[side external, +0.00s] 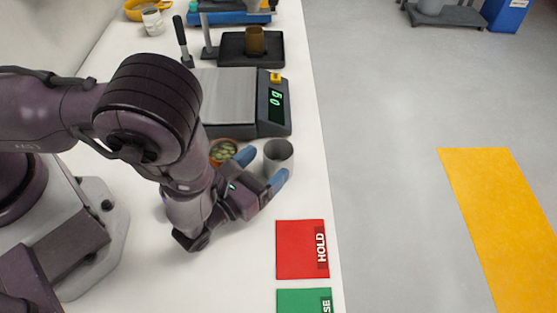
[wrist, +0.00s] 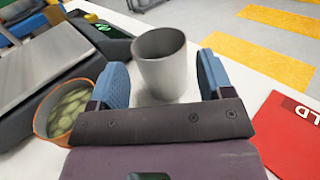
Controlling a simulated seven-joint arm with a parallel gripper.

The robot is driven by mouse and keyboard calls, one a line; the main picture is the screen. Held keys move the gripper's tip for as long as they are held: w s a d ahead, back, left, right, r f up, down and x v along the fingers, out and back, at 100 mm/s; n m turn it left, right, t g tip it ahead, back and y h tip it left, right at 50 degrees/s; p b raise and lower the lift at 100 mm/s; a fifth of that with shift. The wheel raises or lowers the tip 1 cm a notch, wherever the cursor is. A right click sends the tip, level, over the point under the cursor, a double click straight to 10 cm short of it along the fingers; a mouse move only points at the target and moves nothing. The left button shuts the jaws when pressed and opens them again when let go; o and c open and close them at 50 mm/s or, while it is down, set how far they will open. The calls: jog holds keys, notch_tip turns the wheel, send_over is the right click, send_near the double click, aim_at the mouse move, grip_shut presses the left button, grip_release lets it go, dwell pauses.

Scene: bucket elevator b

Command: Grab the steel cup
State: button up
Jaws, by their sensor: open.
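The steel cup (side external: 279,157) is a plain grey cylinder standing upright on the white bench, just in front of the scale. In the wrist view the cup (wrist: 163,65) stands between and slightly beyond the two blue fingers, its open rim facing up. My gripper (side external: 267,170) is open, with one finger on each side of the cup. In the wrist view my gripper (wrist: 160,85) shows a small gap on the cup's right; the left finger is very close to the cup, and I cannot tell if it touches.
An orange bowl of green pieces (side external: 223,152) sits just left of the cup, beside my gripper. A scale (side external: 272,103) with a lit display stands behind. A red HOLD mat (side external: 302,249) and a green mat (side external: 304,300) lie nearer. The bench's right edge is close to the cup.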

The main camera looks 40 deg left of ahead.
aim_at(268, 163)
jog(key=w, duration=0.4)
jog(key=shift+a, duration=0.1)
jog(key=c, duration=0.7)
jog(key=shift+r, duration=0.1)
